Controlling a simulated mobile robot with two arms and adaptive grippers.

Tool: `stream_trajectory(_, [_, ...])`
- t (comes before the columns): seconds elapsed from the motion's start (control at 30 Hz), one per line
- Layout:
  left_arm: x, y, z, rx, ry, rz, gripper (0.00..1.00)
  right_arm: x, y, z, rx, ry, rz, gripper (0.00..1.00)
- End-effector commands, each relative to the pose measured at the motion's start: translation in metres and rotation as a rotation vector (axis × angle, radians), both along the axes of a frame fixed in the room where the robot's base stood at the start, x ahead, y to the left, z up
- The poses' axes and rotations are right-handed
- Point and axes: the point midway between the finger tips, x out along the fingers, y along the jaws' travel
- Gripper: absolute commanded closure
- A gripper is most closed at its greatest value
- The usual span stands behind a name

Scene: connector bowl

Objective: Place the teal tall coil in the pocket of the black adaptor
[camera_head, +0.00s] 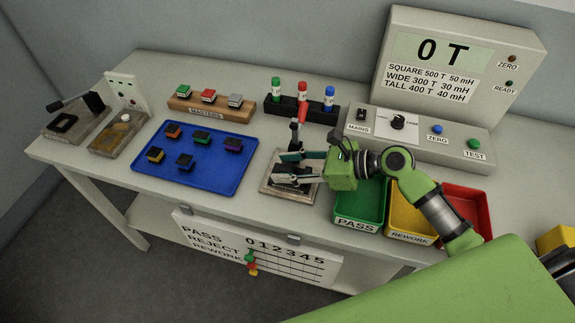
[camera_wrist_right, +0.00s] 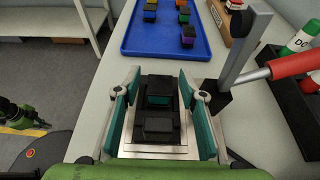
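The teal tall coil (camera_wrist_right: 158,100) has a black top and a teal band. In the right wrist view it stands at the black adaptor (camera_wrist_right: 158,130) on a metal plate; I cannot tell whether it is fully seated in the pocket. My right gripper (camera_wrist_right: 160,101) is open, with one teal finger on each side of the coil and a visible gap on both sides. In the head view the right gripper (camera_head: 288,167) is low over the plate (camera_head: 270,187), and its fingers and the lever stand hide most of the coil and adaptor.
A lever with a red handle (camera_wrist_right: 292,64) stands close beside the right gripper. A blue tray (camera_head: 210,180) with several coils lies to the left. Green (camera_head: 345,212), yellow (camera_head: 398,222) and red bins (camera_head: 480,205) sit under my right arm. A tester (camera_head: 425,140) stands behind.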

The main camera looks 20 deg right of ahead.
Motion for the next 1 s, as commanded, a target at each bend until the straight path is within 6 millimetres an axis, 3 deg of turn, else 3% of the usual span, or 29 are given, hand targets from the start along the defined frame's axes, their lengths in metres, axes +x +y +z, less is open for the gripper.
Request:
stream_trajectory(0.27, [0.000,0.000,-0.001,0.000,0.000,0.000,1.00,-0.001,-0.001,0.003,-0.001,-0.002,0.000,0.62])
stream_trajectory(0.7, [0.001,0.000,-0.010,0.000,-0.001,0.000,1.00,-0.044,-0.065,0.033,-0.005,0.002,0.000,0.62])
stream_trajectory(1.0, [0.001,0.000,-0.012,0.000,-0.002,0.000,1.00,-0.061,-0.090,0.047,-0.001,-0.001,0.000,0.62])
